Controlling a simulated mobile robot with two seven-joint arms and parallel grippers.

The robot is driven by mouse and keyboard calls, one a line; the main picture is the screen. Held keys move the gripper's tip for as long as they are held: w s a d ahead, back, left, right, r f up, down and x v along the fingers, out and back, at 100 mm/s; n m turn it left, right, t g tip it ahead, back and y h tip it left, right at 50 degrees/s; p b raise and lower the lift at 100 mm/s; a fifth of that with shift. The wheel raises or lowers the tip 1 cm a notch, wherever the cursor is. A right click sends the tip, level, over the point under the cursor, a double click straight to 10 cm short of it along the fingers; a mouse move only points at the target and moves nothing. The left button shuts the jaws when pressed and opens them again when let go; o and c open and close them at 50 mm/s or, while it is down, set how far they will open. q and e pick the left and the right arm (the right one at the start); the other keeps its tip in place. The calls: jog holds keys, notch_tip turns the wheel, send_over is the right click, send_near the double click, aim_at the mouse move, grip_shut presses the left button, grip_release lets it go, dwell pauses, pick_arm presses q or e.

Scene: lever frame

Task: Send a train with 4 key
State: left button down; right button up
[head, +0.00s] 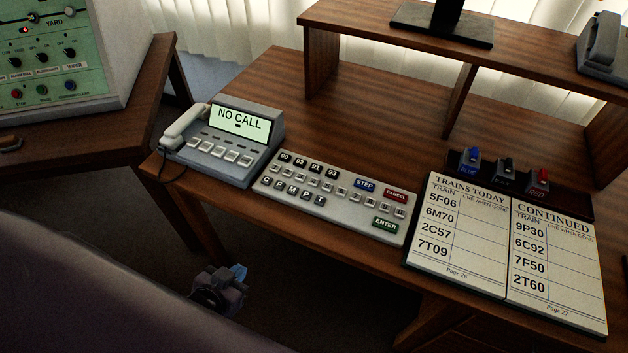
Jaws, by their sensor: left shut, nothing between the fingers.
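A pale grey keypad (335,198) lies on the wooden desk. My left gripper (236,275) is shut and empty, low in front of the desk's front edge, well apart from the keypad. My right gripper is not in view.
A grey telephone (222,143) reading "NO CALL" stands left of the keypad. An open train list (506,244) lies at its right, with pens (505,166) behind. A raised shelf (385,42) spans the back. A green panel (58,62) stands far left.

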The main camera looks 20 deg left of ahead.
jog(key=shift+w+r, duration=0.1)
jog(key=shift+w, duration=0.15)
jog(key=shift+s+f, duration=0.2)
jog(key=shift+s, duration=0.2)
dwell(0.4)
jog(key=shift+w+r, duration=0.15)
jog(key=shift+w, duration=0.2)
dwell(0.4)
